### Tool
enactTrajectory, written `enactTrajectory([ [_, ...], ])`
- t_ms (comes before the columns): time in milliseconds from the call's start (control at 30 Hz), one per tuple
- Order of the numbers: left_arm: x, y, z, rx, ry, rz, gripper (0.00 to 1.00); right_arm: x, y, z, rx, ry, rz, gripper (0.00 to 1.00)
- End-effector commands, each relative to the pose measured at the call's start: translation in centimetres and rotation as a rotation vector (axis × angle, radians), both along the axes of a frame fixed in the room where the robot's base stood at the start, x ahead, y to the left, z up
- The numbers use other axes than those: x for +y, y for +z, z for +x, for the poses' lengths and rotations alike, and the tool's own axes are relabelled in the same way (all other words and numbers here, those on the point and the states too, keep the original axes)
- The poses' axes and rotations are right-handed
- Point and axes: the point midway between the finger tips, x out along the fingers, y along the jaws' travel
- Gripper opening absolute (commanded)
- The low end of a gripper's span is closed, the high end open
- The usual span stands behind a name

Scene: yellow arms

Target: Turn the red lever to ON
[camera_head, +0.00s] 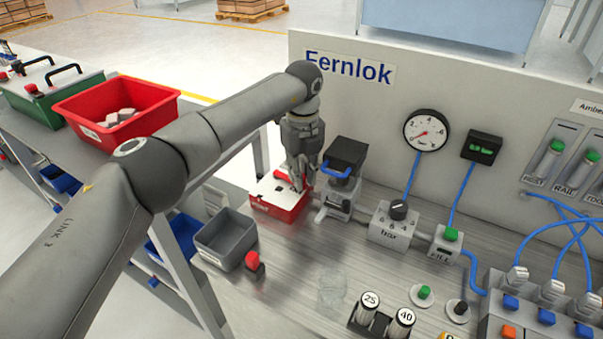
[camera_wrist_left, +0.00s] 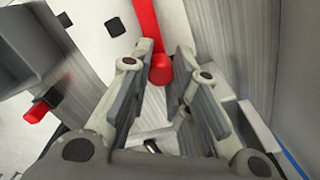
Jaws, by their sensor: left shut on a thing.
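My left gripper (camera_head: 301,183) reaches down to a low red box with a white top (camera_head: 271,205) on the bench. In the left wrist view the red lever (camera_wrist_left: 158,66) is a red bar with a rounded end, between the two fingers of my left gripper (camera_wrist_left: 162,52). The fingers are closed on it. White panel surface with dark squares shows beside the lever in the wrist view. My right gripper is not in view.
A black-topped device with a blue handle (camera_head: 347,158) stands close to the right of my gripper. A grey bin (camera_head: 226,238) and a red knob (camera_head: 253,261) are nearer. The back panel (camera_head: 340,105) rises behind. A dial box (camera_head: 393,227) is farther right.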

Motion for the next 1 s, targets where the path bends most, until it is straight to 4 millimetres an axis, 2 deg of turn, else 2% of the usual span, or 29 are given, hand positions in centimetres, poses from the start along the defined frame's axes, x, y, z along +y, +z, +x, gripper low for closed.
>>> enactTrajectory([
  [133,0.0,0.1,0.0,-0.003,-0.002,-0.001,0.0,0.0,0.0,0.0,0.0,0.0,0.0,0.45],
  [167,0.0,0.1,0.0,-0.003,-0.002,-0.001,0.2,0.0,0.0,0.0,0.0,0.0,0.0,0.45],
  [333,0.0,0.1,0.0,-0.001,-0.002,0.0,0.42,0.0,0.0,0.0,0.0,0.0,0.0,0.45],
  [600,0.0,0.0,0.0,-0.001,-0.001,0.0,0.42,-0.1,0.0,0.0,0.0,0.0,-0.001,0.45],
  [733,0.0,0.8,0.1,-0.002,-0.001,0.0,0.42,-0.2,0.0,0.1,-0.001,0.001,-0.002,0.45],
  [867,0.0,2.8,0.1,-0.004,-0.002,-0.001,0.42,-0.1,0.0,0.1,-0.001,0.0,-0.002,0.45],
  [1000,-0.1,5.9,0.1,-0.005,-0.001,-0.001,0.42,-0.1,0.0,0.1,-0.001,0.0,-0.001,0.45],
])
